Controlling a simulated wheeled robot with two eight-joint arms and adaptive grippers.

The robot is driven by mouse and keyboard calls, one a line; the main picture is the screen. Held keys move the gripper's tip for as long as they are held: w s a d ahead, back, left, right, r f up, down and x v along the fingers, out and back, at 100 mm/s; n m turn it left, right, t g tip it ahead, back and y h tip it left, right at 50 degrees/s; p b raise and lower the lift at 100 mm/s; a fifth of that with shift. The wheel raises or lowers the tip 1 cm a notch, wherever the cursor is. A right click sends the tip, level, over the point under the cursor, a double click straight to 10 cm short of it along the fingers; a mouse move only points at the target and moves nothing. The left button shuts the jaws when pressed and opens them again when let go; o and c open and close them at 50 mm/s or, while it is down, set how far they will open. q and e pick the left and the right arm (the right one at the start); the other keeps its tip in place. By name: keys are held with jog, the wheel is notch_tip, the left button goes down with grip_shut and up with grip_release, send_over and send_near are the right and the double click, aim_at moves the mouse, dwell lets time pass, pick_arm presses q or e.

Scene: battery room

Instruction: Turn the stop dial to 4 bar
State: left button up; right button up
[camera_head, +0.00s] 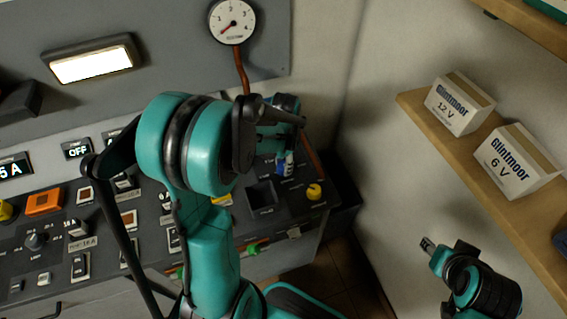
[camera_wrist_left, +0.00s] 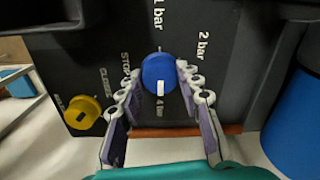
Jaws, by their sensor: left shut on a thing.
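The stop dial is a round blue knob (camera_wrist_left: 158,73) on a dark panel in the left wrist view. Its white mark is on the lower side, towards the "4 bar" label just below it. The labels "1 bar" and "2 bar" stand above and to its right, "STOP" to its left. My left gripper (camera_wrist_left: 159,82) is shut on the dial, one finger on each side. In the head view the left gripper (camera_head: 285,150) is at the panel's right part, with a bit of blue below it. My right gripper (camera_head: 436,250) is at the lower right, away from the panel; its jaws are unclear.
A yellow knob (camera_wrist_left: 82,112) is left of the dial; it also shows in the head view (camera_head: 315,191). A pressure gauge (camera_head: 232,22) hangs above, its red needle pointing lower left. Glintmoor boxes (camera_head: 461,104) stand on a wooden shelf (camera_head: 425,112) at right.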

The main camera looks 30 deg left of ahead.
dwell(0.3)
pick_arm(q)
jog(key=o, duration=1.2)
jog(key=shift+c, duration=0.2)
notch_tip(320, 180, up, 12)
jog(key=shift+d, duration=0.15)
jog(key=shift+s+d, duration=0.1)
jog(key=shift+s, duration=0.05)
jog(key=s+d+n+t, duration=0.5)
jog(key=s+d+t, duration=0.2)
jog(key=s+d, duration=0.3)
jog(key=shift+s+r+n, duration=0.3)
jog(key=shift+s+n, duration=0.05)
jog(key=shift+n, duration=0.05)
